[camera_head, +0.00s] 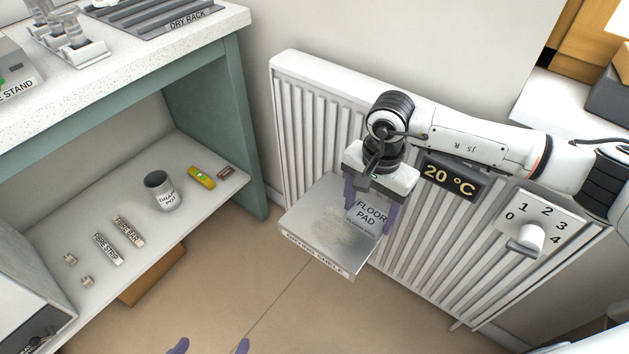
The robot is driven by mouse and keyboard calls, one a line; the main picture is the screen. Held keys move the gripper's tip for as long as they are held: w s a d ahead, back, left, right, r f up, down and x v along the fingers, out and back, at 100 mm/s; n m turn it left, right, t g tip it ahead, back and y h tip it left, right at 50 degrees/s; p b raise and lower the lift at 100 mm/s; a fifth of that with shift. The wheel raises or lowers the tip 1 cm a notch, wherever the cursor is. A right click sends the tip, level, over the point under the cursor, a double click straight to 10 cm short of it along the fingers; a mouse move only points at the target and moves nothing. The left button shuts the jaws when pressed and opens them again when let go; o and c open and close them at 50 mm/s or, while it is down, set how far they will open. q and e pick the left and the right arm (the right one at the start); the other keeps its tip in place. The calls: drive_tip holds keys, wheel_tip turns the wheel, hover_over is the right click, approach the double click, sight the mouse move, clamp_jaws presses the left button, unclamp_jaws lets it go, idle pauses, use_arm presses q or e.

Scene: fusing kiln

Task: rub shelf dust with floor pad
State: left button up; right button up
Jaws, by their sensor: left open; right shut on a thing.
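The drying shelf (300,222) is a grey metal plate jutting from the front of the white radiator, with a "DRYING SHELF" label on its front edge. A pale patch of dust (330,230) lies on its middle. My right gripper (373,212) is over the shelf's right part, its purple fingers shut on the grey floor pad (370,214). The pad is just right of the dust; I cannot tell whether it touches the shelf. My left gripper (210,347) shows only its purple fingertips at the bottom edge, apart and empty.
The radiator (300,110) carries a "20 °C" display (451,180) and a numbered dial (530,238) right of my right gripper. On the left, a bench (150,65) has an under-shelf (140,205) with a pot (162,192) and small items. Floor before the drying shelf is clear.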

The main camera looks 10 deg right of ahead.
drive_tip(key=shift+r+p, duration=0.75)
drive_tip(key=shift+r, duration=0.85)
